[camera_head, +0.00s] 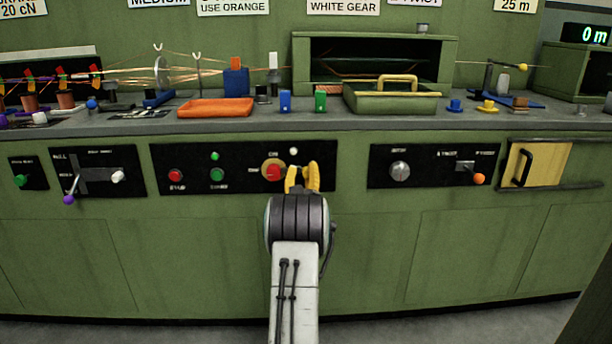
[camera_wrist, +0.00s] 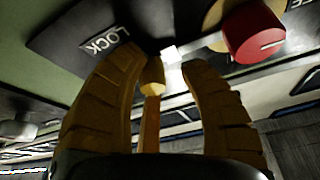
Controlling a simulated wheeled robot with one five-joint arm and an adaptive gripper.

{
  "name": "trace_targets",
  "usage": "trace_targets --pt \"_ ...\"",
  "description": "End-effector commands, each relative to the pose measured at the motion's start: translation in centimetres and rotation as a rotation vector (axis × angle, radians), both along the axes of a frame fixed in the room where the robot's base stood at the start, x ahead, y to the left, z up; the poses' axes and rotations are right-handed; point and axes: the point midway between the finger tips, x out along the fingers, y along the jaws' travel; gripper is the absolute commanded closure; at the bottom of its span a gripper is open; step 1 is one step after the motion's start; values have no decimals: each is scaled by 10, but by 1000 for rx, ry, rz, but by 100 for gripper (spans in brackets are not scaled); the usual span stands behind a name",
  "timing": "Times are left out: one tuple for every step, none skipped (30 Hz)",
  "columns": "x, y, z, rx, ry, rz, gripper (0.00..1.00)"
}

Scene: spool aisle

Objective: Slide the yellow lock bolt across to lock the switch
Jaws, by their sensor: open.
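The lock bolt's yellow knob on a thin stem (camera_wrist: 152,78) shows between the two fingers in the wrist view. My gripper (camera_wrist: 168,70) is open around it, one finger on each side; the right finger stands clear of it, and I cannot tell whether the left one touches. A LOCK label (camera_wrist: 104,41) is beyond the left finger. The red switch knob (camera_wrist: 254,32) on its yellow base is to the right of the fingers. In the head view the red switch (camera_head: 273,172) is just left of my gripper (camera_head: 302,170), which hides the bolt there.
The control panel (camera_head: 330,182) carries red and green buttons at its left. A dial (camera_head: 399,170) and an orange-tipped lever (camera_head: 479,178) are to the right. The counter (camera_head: 450,122) above holds an orange tray (camera_head: 216,108) and a green lidded box (camera_head: 392,98).

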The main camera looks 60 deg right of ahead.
Motion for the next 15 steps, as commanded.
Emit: trace_targets --pt "0 0 0 0 0 0 57" --pt "0 0 0 1 0 -1 54" --pt "-1 0 -1 1 0 -1 51" --pt "-1 0 -1 2 1 -2 51" --pt "-1 -1 -1 2 1 -2 51" --pt "-1 -1 -1 3 2 -2 51" --pt "-1 -1 -2 3 2 -3 51" --pt "-1 -1 -2 4 2 -2 51" --pt "-1 -1 -2 4 2 -2 51" --pt "-1 -1 -2 5 3 -2 51" --pt "-2 -1 -2 5 3 -2 51" --pt "-2 0 -3 5 3 -3 51" --pt "-2 1 -3 6 3 -3 51" --pt "-3 2 -4 7 4 -3 51" --pt "-4 4 -5 7 4 -3 51"
